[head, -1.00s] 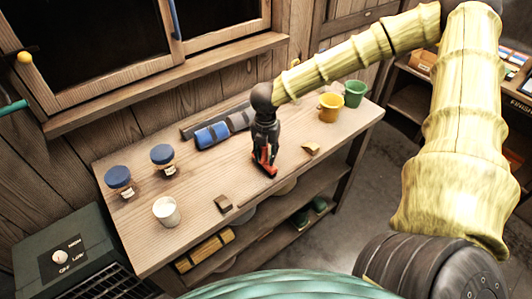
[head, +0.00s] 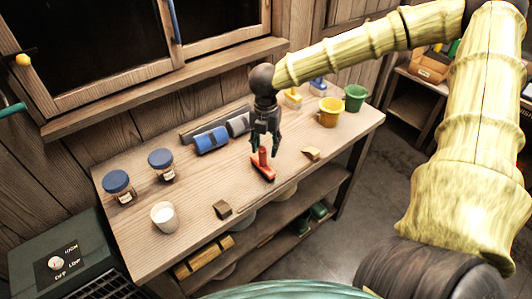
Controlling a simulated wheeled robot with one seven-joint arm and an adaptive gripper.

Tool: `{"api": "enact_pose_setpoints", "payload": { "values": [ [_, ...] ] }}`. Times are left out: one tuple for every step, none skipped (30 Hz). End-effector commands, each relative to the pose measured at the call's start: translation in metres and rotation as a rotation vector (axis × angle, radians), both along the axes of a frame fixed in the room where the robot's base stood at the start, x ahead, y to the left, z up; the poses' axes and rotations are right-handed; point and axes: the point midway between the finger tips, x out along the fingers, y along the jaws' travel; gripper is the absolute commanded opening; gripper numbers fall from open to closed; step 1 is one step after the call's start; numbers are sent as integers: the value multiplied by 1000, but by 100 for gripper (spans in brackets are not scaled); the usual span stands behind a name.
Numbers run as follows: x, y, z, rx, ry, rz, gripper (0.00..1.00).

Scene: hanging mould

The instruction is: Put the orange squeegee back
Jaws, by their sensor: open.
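The orange squeegee (head: 263,173), which looks red-orange, rests on the wooden workbench (head: 190,228) near its front middle, with its short handle pointing up. My gripper (head: 265,150) is just above it, pointing down, with its dark fingers apart and nothing held. The fingertips are close to the top of the handle; whether they touch it I cannot tell.
Behind lie a blue roll (head: 211,139) and a grey roll (head: 238,124). Small yellow (head: 293,98) and blue (head: 318,84) items stand at the back. Yellow (head: 330,112) and green (head: 355,97) buckets are right; blue-lidded jars (head: 117,184) and a white cup (head: 165,217) left.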

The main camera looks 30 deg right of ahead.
Motion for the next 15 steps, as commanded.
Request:
{"api": "enact_pose_setpoints", "payload": {
  "values": [
    [1,0,6,0,-4,0,44],
    [1,0,10,0,-4,0,44],
    [1,0,15,-1,-3,0,44],
    [1,0,19,0,-4,-1,44],
    [1,0,22,0,-4,-1,44],
    [1,0,27,0,-4,-1,44],
    [1,0,31,-1,-3,-1,44],
    [1,0,34,0,-3,-1,44],
    [1,0,38,0,-2,-1,44],
    [1,0,41,0,-3,-1,44],
    [1,0,44,0,-3,0,44],
    [1,0,47,-1,-2,0,44],
    [1,0,49,0,-1,0,44],
    [0,0,51,-1,-1,0,44],
    [0,0,53,-1,-1,-1,44]
  ]
}}
